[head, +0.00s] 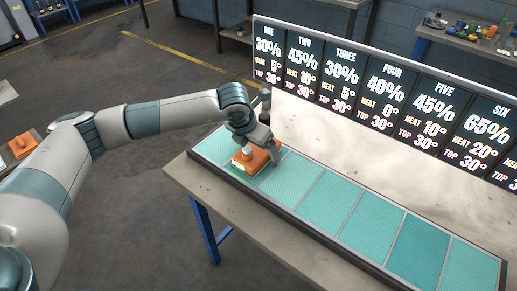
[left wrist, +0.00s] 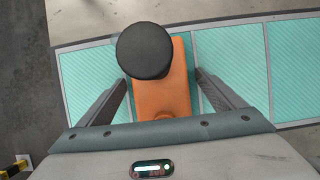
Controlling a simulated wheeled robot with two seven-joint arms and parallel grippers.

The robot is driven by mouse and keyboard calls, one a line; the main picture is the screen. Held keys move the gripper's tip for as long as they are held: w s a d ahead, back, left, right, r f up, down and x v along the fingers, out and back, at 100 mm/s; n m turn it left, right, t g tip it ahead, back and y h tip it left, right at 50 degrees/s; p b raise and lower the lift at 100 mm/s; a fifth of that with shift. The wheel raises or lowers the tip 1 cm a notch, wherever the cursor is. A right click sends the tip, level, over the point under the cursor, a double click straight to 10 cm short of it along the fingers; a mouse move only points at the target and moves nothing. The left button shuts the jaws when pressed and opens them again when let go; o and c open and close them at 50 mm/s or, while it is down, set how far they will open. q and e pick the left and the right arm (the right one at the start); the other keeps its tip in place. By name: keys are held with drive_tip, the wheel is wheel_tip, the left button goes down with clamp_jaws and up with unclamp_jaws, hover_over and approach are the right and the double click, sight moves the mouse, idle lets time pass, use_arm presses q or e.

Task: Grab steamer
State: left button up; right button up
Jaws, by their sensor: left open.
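The steamer is an orange block (head: 250,160) with a knob on top. It sits on the teal panels near the left end of the table. In the left wrist view its orange body (left wrist: 165,95) shows below a round black knob (left wrist: 144,50). My left gripper (head: 258,143) is over the steamer. In the left wrist view the left gripper (left wrist: 161,82) is open, with one finger on each side of the orange body and gaps between. My right gripper is not in view.
The table (head: 180,178) carries a row of teal panels (head: 325,202). A board with numbered settings (head: 385,88) stands along the back edge. Another orange object (head: 22,145) lies at the far left. A cluttered shelf (head: 465,40) stands at the back right.

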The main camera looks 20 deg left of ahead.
use_arm(q)
drive_tip(key=shift+f, duration=0.1)
drive_tip(key=shift+c, duration=0.3)
drive_tip(key=c, duration=2)
drive_tip(key=shift+w, duration=0.15)
drive_tip(key=shift+c, duration=0.5)
drive_tip(key=shift+r, duration=0.35)
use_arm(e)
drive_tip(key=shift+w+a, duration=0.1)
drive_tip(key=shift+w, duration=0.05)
